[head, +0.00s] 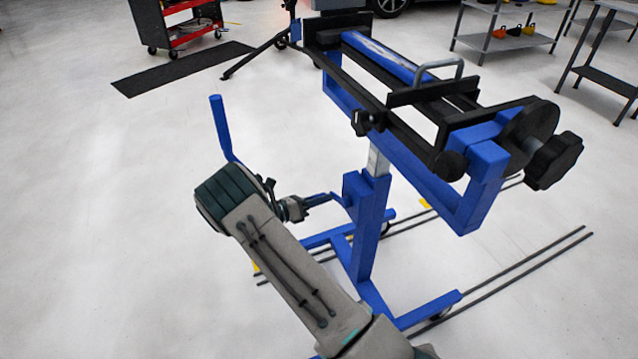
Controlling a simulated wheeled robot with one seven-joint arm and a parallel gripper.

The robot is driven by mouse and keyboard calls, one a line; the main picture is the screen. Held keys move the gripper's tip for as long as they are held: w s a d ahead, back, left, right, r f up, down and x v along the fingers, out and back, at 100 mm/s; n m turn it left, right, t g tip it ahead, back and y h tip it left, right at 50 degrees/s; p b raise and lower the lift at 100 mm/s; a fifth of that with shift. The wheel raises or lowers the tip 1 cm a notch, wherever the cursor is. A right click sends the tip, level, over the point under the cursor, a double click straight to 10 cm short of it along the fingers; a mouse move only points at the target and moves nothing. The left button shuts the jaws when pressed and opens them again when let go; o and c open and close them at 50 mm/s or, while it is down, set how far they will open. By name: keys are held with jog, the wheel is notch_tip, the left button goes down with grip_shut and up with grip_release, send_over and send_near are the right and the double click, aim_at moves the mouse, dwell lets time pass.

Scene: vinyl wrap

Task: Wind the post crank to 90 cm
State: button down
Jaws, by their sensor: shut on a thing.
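The stand's blue post (366,225) rises upright from a blue floor base, with a grey inner section (377,161) showing above it. A short blue part of the post crank (321,199) reaches left from the post. My gripper (301,207) is at the left of the post, shut on the crank's outer end. My wrist and fingers hide most of the handle, and the fingertips show only small. No height marking can be read.
The blue frame with black rails, a roll (385,56) and a black knob (553,160) overhangs the post. A blue bar (221,128) stands behind my wrist. Dark rails (535,258) lie on the floor at right. The floor at left is clear.

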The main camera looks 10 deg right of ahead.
jog(key=s+d+f+n+p, duration=0.1)
jog(key=s+f+n+p, duration=0.3)
jog(key=n, duration=0.9)
jog(key=shift+s+d+f+p, duration=0.25)
jog(key=shift+s+p, duration=0.65)
jog(key=shift+s, duration=0.8)
jog(key=c, duration=1.2)
grip_release()
jog(key=shift+o, duration=0.2)
